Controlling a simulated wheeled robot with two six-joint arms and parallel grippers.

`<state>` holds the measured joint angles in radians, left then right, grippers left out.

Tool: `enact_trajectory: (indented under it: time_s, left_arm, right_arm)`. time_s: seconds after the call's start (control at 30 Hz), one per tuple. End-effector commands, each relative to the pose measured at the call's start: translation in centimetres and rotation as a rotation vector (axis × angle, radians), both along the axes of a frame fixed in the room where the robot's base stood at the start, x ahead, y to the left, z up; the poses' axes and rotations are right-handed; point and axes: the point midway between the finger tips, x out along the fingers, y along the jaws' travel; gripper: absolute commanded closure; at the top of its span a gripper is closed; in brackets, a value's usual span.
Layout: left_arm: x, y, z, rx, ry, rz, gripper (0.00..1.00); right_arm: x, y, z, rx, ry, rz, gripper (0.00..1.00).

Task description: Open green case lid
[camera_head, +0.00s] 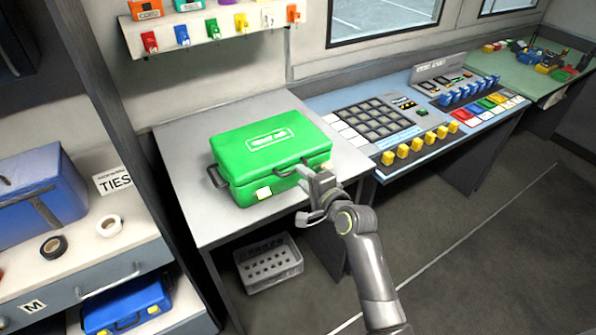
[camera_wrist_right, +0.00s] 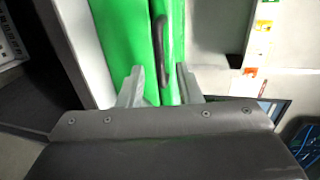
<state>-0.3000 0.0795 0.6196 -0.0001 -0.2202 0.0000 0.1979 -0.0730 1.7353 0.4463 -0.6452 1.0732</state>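The green case (camera_head: 270,150) lies on the grey table with its lid down. My right gripper (camera_head: 308,195) is at the case's front right. In the right wrist view its two fingers (camera_wrist_right: 158,85) are apart, with the green case (camera_wrist_right: 118,35) and a dark handle (camera_wrist_right: 161,45) beyond and between them. I cannot tell whether the fingers touch the case. The right latch is partly hidden near the gripper. My left gripper is not in view.
A button console (camera_head: 385,125) stands to the right. A shelf (camera_head: 215,38) with coloured tags hangs above. A white basket (camera_head: 268,265) sits below, and a blue case (camera_head: 40,195) is at left.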

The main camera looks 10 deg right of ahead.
Motion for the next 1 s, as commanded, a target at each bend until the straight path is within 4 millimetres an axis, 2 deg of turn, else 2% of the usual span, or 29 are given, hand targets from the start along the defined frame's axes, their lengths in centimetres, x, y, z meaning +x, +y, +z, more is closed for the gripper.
enact_trajectory:
  time_s: [0.1, 0.3, 0.67, 0.7, 0.93, 1.0]
  left_arm:
    - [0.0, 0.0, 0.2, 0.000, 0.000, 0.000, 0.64]
    - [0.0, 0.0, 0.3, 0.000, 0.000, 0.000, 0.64]
    - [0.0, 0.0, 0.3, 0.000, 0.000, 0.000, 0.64]
    - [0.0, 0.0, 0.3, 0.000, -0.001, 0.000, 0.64]
    - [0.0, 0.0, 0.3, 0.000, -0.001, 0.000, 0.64]
    - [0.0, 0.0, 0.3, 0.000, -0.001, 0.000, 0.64]
  right_arm:
    - [1.4, 0.6, -0.2, -0.001, 0.000, 0.001, 0.68]
    - [2.8, 1.0, -0.6, 0.000, 0.000, 0.000, 0.68]
    - [3.1, 1.1, -0.7, -0.001, 0.000, 0.000, 0.68]
    - [3.1, 1.1, -0.7, -0.001, 0.000, 0.000, 0.70]
    - [3.1, 1.1, -0.7, 0.000, 0.000, 0.000, 1.00]
    - [3.1, 1.1, -0.7, 0.000, 0.001, 0.000, 1.00]
